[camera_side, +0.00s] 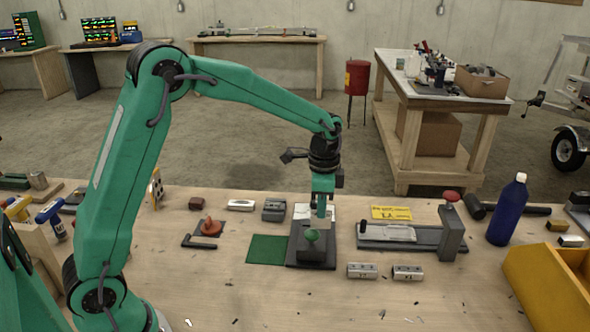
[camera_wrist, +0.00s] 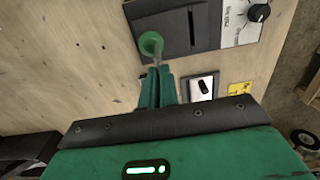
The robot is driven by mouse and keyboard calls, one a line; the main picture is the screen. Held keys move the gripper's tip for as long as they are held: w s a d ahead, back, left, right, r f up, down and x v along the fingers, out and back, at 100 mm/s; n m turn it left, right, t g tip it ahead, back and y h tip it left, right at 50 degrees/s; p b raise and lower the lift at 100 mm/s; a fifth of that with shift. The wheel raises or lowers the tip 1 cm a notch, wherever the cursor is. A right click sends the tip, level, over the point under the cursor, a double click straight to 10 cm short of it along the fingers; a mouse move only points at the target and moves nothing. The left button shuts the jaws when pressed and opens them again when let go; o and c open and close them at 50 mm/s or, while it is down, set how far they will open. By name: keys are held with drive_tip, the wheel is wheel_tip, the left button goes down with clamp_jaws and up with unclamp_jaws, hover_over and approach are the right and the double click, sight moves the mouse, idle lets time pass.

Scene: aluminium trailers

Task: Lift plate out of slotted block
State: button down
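The dark slotted block (camera_side: 309,256) stands on the bench with a green ball knob (camera_side: 312,235) at its front. In the wrist view the block (camera_wrist: 172,18) shows a dark narrow slot (camera_wrist: 192,28), and nothing stands out of it there. My gripper (camera_side: 321,214) is low above the block, just behind and right of the knob.
A green mat (camera_side: 267,249) lies left of the block. A grey rail fixture (camera_side: 430,237) with a red-topped post stands to the right. A blue bottle (camera_side: 507,212) and yellow bin (camera_side: 548,290) are far right.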

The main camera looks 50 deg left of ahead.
drive_tip(key=s+d+r, duration=0.2)
drive_tip(key=d+r, duration=0.1)
drive_tip(key=d, duration=0.2)
drive_tip(key=shift+s+r, duration=0.15)
drive_tip(key=shift+s, duration=0.1)
drive_tip(key=shift+a, duration=0.15)
